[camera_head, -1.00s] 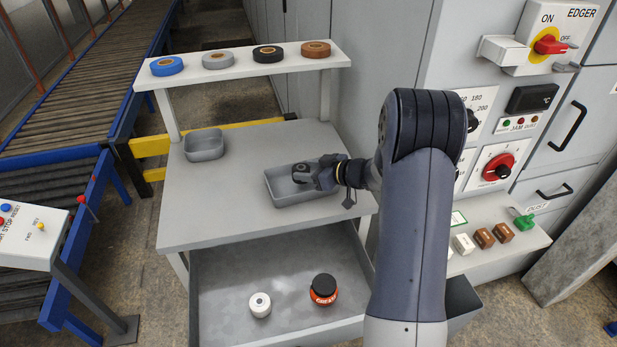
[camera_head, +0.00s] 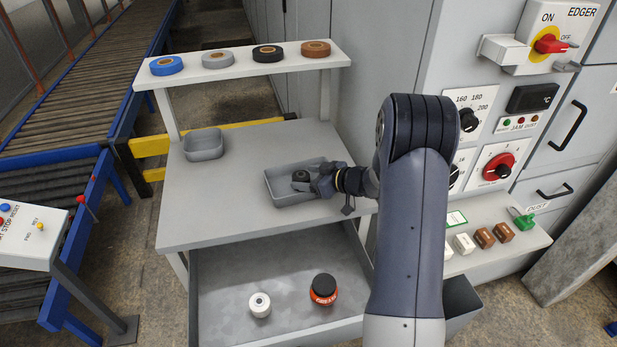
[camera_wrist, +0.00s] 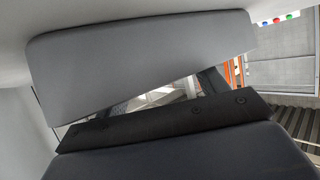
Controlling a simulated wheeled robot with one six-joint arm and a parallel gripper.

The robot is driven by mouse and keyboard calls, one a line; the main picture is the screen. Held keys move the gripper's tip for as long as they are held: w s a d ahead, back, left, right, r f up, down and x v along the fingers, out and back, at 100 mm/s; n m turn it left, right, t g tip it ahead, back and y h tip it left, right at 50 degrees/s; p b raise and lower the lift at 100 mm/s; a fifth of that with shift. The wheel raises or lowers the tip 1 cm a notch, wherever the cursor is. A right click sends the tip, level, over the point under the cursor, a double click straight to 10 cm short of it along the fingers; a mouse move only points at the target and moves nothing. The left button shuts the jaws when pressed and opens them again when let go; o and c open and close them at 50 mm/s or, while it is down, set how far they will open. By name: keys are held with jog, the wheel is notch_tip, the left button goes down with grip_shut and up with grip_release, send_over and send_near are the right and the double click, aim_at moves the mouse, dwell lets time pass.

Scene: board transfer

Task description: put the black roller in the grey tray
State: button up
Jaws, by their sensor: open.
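The black roller (camera_head: 300,176) lies inside the grey tray (camera_head: 283,199) on the grey worktable, in the head view. My gripper (camera_head: 316,183) is open at the right side of the roller, over the tray's right part. Whether a fingertip still touches the roller cannot be told. In the wrist view my gripper's own dark parts fill most of the picture, and neither the roller nor the tray can be made out there.
A smaller grey bin (camera_head: 204,146) stands at the table's back left. A shelf (camera_head: 220,72) with several tape rolls is behind.

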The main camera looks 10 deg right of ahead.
jog(key=shift+r, duration=0.2)
jog(key=v, duration=1.2)
jog(key=shift+a, duration=0.1)
